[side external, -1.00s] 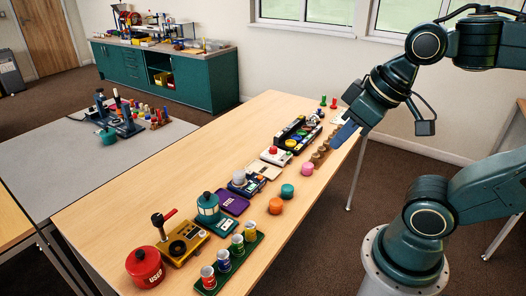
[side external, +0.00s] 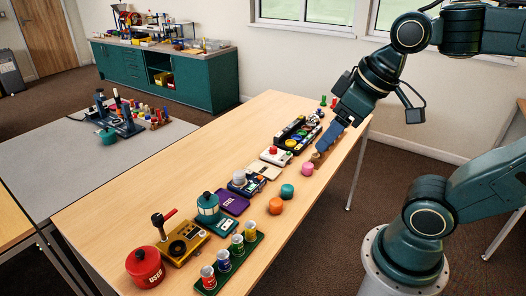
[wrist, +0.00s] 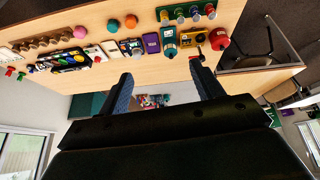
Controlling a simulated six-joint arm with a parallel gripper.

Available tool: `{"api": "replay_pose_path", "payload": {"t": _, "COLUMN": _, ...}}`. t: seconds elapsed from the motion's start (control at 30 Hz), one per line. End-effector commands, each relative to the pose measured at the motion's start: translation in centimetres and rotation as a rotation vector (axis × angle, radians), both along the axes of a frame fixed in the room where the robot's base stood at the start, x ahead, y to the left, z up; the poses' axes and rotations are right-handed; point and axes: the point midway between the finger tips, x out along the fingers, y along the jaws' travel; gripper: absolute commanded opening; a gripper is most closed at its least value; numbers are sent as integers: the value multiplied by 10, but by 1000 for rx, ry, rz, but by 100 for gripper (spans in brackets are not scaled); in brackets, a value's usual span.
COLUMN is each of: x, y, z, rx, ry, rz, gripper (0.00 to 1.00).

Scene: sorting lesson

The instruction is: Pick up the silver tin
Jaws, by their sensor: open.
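My gripper (side external: 325,141) is open and empty, low over the far right part of the table in the side view. In the wrist view both fingers of the gripper (wrist: 161,72) stand wide apart with nothing between them. No plain silver tin can be made out for certain. Several small silver-looking tins with coloured bands stand upright in a green rack (side external: 229,266) at the table's near end, well away from my gripper. A silver rounded thing (side external: 239,177) sits on a small device mid-table. The green rack (wrist: 188,20) is at the top of the wrist view.
Orange (side external: 276,206), teal (side external: 287,191) and pink (side external: 307,169) lumps lie nearer me. My gripper partly hides brown knobs (side external: 315,157). The table's left side is clear.

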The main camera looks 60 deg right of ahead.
Motion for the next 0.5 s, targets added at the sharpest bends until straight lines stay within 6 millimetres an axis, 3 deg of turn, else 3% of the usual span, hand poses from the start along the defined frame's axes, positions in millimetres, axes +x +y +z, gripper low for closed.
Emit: {"api": "replay_pose_path", "payload": {"t": 0.5, "x": 97, "y": -19, "z": 19, "rx": -170, "ry": 126, "rz": 338, "gripper": 66}}
